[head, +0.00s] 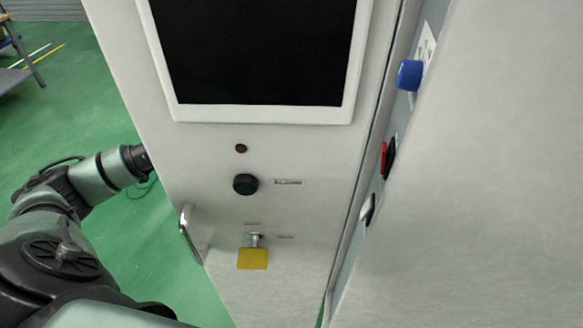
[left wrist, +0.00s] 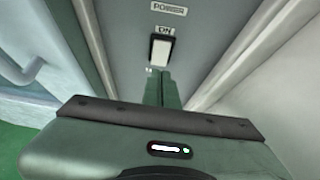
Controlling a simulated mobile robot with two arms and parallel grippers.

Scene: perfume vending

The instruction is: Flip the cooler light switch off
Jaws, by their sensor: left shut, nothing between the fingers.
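In the left wrist view a rocker switch (left wrist: 160,51) with a white face and black frame sits on a grey recessed panel (left wrist: 206,50), under labels reading POWER and ON. My left gripper (left wrist: 161,76) is shut and empty, its green fingertips pointing at the panel just below the switch; I cannot tell whether they touch it. In the head view my left arm goes behind the cabinet's left edge, so that gripper is hidden there. The head view also shows a pale switch (head: 368,209) and a red switch (head: 387,159) in the right-hand gap. My right gripper is not in view.
The white cabinet (head: 310,215) has a dark screen (head: 258,50), a black knob (head: 245,184), a yellow tag (head: 252,259) and a metal handle (head: 187,236). A blue knob (head: 409,75) sticks out at right. Pale walls flank the recessed panel closely. Green floor (head: 90,90) is open at left.

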